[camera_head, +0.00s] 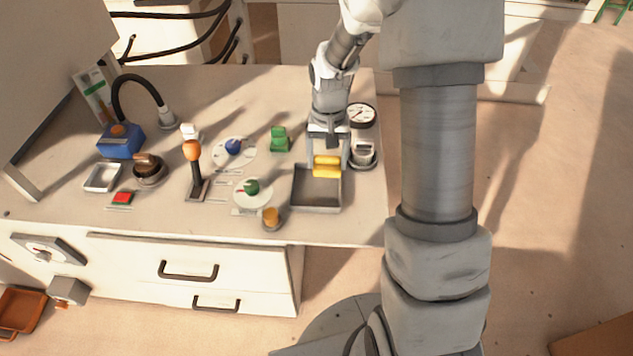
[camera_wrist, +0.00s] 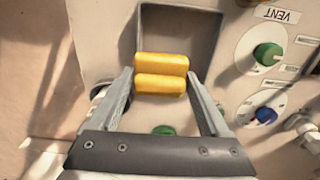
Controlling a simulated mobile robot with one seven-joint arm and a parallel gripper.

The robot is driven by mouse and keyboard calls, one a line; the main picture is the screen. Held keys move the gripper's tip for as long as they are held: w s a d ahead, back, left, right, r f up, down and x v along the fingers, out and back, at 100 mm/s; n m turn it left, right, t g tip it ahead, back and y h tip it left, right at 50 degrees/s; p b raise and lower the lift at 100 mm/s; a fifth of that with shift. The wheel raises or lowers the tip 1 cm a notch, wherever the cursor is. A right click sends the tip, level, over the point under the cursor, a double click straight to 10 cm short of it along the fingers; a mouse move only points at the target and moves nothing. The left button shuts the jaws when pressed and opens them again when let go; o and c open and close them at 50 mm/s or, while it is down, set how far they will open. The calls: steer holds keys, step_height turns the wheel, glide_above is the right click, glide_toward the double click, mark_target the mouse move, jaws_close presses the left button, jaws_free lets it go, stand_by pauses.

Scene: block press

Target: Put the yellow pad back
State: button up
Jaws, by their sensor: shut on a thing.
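The yellow pad (camera_head: 327,170) has two rounded ridges. My gripper (camera_head: 327,158) is shut on it, with a finger at each end. The pad shows between the fingertips (camera_wrist: 160,76) in the wrist view, where the yellow pad (camera_wrist: 160,84) overlaps the near part of a grey open tray (camera_wrist: 216,50). In the head view the pad is at the back edge of this grey tray (camera_head: 316,209), whose floor looks empty. I cannot tell how high the pad is above the tray.
A round gauge (camera_head: 361,114) and a jar-like fixture (camera_head: 362,153) stand close right of my gripper. A green block (camera_head: 280,139) is to the left. Dials, an orange-topped lever (camera_head: 194,165) and an amber knob (camera_head: 271,217) stand left and in front of the tray.

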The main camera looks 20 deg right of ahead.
mark_target(316, 167)
steer(key=a, duration=0.1)
steer(key=f, duration=0.1)
steer(key=a, duration=0.1)
steer(key=shift+s+a+f, duration=0.25)
steer(key=shift+a+f, duration=0.1)
steer(key=shift+f, duration=0.05)
steer(key=shift+f+b, duration=0.8)
steer(key=shift+f, duration=1.15)
steer(key=shift+f, duration=0.15)
steer(key=o, duration=1.2)
steer(key=shift+c, duration=0.2)
